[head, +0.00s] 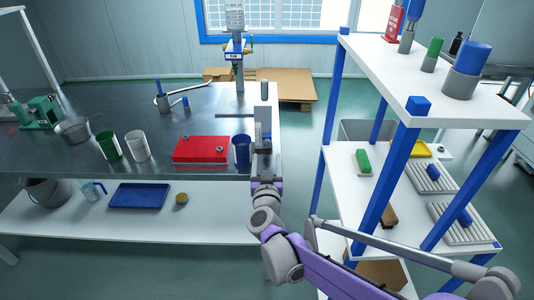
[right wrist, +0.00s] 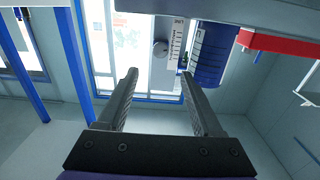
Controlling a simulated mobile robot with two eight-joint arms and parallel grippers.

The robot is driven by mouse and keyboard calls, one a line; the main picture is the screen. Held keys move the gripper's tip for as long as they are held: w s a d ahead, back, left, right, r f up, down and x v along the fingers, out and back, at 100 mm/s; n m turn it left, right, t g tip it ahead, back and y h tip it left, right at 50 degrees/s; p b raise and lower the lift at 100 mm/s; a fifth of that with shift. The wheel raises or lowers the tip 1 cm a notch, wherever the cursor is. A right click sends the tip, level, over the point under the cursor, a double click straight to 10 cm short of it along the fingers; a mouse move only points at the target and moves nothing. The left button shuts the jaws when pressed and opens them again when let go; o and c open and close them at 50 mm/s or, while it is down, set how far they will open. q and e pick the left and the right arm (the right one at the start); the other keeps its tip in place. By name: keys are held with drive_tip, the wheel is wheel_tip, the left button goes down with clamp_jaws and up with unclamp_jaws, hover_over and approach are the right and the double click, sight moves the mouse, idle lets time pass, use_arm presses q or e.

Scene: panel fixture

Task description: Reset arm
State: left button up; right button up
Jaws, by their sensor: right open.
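My right arm comes in from the lower right of the head view, and its gripper (head: 264,108) points away at the right end of the grey bench. It also shows in the right wrist view (right wrist: 158,78), with two dark fingers wide apart and nothing between them. A blue cup (head: 242,151) stands on the bench just left of the gripper. In the right wrist view a blue cylinder (right wrist: 212,52) with white marks lies beyond the right finger. My left gripper is not in view.
A red panel box (head: 201,149) lies on the bench (head: 195,104) left of the blue cup. White and green cups stand further left. A white shelf unit with blue posts (head: 393,183) stands close on the right. A column with a blue-and-yellow fitting (head: 237,48) rises behind the gripper.

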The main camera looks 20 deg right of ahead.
drive_tip(key=shift+s, duration=0.1)
idle(0.3)
drive_tip(key=s+a+f+n+g+y, duration=0.2)
drive_tip(key=s+a+y, duration=0.15)
drive_tip(key=s, duration=0.35)
drive_tip(key=s+a+f+n+g+y, duration=0.2)
drive_tip(key=s+n+g+y, duration=0.15)
drive_tip(key=s, duration=0.35)
drive_tip(key=s+d+f+m+g+h, duration=0.1)
drive_tip(key=s+d+f+g, duration=0.1)
drive_tip(key=s+f, duration=0.35)
drive_tip(key=s+d+f+g, duration=0.1)
drive_tip(key=s+f+g, duration=0.2)
drive_tip(key=s, duration=0.6)
drive_tip(key=s+d+f+m+g+h, duration=0.15)
drive_tip(key=s+f, duration=0.25)
drive_tip(key=s, duration=0.4)
use_arm(q)
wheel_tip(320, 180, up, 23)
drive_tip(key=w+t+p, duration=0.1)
drive_tip(key=p, duration=1.9)
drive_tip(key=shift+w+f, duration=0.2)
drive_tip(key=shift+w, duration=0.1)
use_arm(e)
wheel_tip(320, 180, up, 23)
drive_tip(key=d, duration=0.1)
drive_tip(key=shift+w+d+f, duration=0.15)
drive_tip(key=shift+w+f, duration=0.05)
drive_tip(key=shift+w, duration=0.1)
